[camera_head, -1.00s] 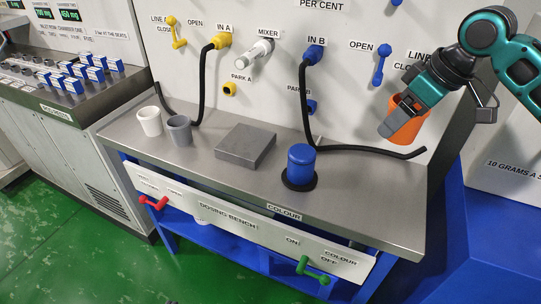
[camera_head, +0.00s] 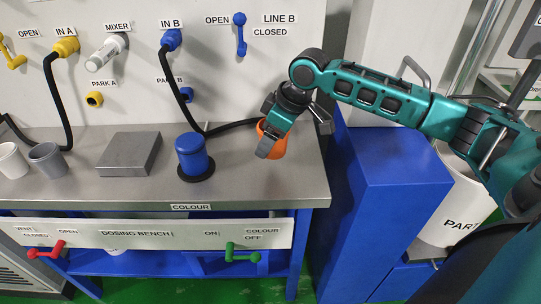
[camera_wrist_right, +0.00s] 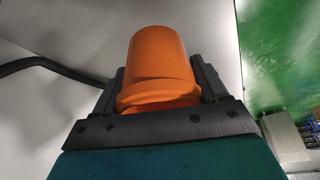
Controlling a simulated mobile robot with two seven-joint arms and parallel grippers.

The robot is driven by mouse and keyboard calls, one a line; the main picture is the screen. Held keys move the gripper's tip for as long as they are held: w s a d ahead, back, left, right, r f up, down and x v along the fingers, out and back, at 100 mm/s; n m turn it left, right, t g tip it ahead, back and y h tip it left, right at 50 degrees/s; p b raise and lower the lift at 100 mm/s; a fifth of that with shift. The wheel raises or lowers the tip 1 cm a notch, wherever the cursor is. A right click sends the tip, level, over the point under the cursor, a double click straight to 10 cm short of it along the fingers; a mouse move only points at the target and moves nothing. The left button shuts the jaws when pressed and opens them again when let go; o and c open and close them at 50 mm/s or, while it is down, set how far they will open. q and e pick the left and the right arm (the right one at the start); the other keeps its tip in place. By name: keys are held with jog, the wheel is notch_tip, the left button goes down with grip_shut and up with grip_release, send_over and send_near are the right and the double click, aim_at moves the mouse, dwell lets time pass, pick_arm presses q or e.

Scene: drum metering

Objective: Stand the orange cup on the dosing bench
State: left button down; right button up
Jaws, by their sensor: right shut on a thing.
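The orange cup (camera_head: 280,147) is at the right end of the dosing bench (camera_head: 262,182), over its grey top. My right gripper (camera_head: 268,144) is shut on the cup. In the right wrist view the cup (camera_wrist_right: 160,62) sits between the two dark fingers (camera_wrist_right: 160,92), with the grey bench top beyond it. The gripper covers part of the cup in the head view. I cannot tell whether the cup's base touches the bench. My left gripper is not in view.
A blue-capped container (camera_head: 191,156) on a black base stands left of the cup. A grey block (camera_head: 129,153), a grey cup (camera_head: 47,160) and a white cup (camera_head: 11,160) stand further left. A black hose (camera_head: 228,127) ends just behind the cup. A blue cabinet (camera_head: 395,185) is at the right.

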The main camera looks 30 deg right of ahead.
notch_tip(320, 180, down, 5)
jog(key=shift+f+b, duration=0.2)
jog(key=shift+b, duration=0.2)
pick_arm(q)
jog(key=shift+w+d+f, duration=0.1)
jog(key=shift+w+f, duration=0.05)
pick_arm(e)
jog(key=o, duration=1.2)
pick_arm(q)
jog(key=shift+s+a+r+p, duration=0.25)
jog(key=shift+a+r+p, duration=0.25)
jog(key=shift+p, duration=0.55)
pick_arm(e)
jog(key=v, duration=1.2)
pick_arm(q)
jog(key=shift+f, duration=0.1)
pick_arm(e)
jog(key=shift+w+r, duration=0.1)
